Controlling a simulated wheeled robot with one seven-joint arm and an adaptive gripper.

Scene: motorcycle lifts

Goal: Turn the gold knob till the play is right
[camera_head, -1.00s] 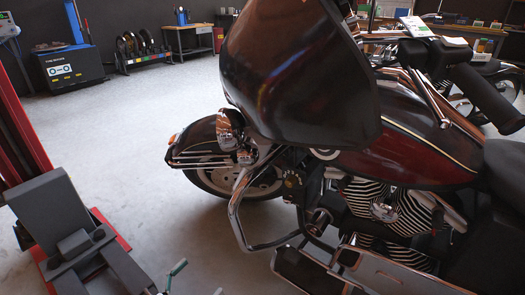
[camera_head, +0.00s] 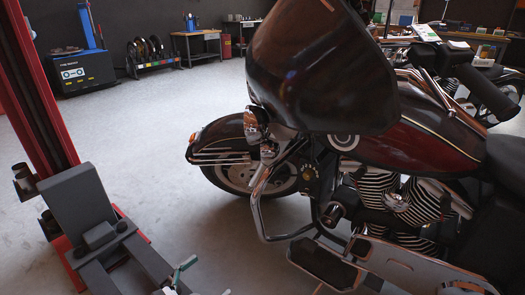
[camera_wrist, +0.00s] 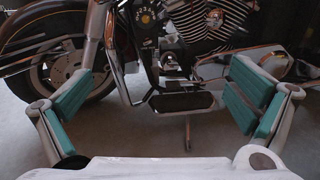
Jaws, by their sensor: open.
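A dark red and black motorcycle (camera_head: 420,140) fills the right half of the head view. Its handlebar grip (camera_head: 487,92) and lever are at the upper right. Small teal parts of my gripper (camera_head: 182,272) show at the bottom of the head view.
A red lift post (camera_head: 45,95) with a dark carriage (camera_head: 92,215) stands at the left. The grey floor (camera_head: 150,130) between it and the motorcycle is clear. A blue-and-black machine (camera_head: 80,70), a wheel rack (camera_head: 150,55) and a workbench (camera_head: 195,45) stand behind.

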